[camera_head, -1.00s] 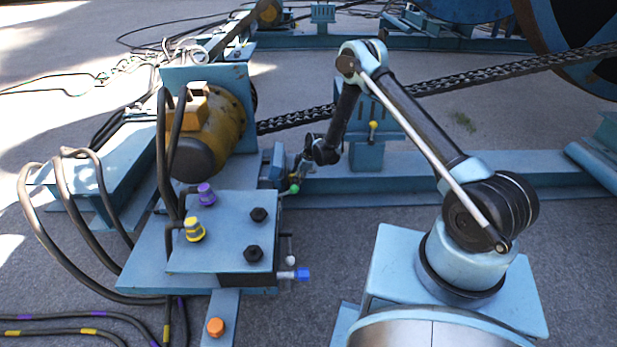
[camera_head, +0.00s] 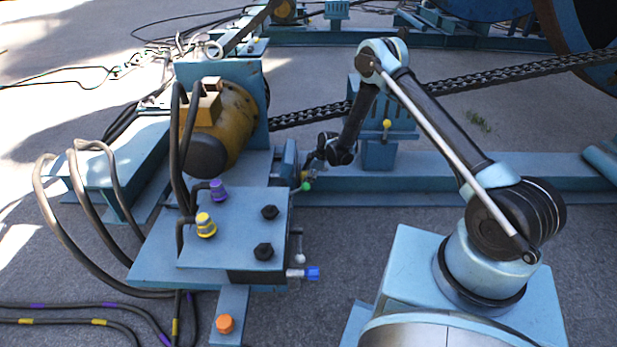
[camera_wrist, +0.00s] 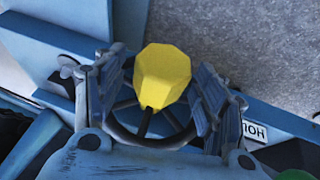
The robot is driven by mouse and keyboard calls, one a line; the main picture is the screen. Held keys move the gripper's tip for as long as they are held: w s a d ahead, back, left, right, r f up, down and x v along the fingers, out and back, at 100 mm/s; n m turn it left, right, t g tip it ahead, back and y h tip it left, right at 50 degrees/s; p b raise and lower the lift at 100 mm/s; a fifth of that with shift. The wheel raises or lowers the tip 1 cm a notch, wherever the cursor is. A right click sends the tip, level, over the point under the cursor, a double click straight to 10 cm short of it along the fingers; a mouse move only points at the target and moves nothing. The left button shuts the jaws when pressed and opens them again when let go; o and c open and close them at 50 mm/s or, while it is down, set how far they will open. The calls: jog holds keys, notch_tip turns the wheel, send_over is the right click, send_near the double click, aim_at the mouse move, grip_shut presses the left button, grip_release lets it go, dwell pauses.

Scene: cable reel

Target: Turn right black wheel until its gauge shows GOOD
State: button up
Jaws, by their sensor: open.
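A black wheel (camera_wrist: 125,133) with thin spokes shows in the wrist view, partly hidden behind a yellow faceted knob (camera_wrist: 163,75) and my fingers. My gripper (camera_wrist: 160,100) is open, with one finger on each side of the wheel and knob. I cannot tell whether the fingers touch the wheel's rim. In the head view my gripper (camera_head: 312,168) reaches down beside the blue valve block, small and partly hidden there. I cannot make out the wheel in that view. No gauge reading is legible in either view.
A blue block (camera_head: 235,225) with yellow and purple connectors stands left of my arm. A green knob (camera_head: 306,187) is just below my gripper. A yellow motor (camera_head: 228,115), a chain (camera_head: 470,84) and a blue beam (camera_head: 470,170) lie behind. Hoses loop at left.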

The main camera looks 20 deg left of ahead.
jog(key=shift+r, duration=0.15)
jog(key=v, duration=1.1)
jog(key=shift+d+r, duration=0.25)
dwell(0.8)
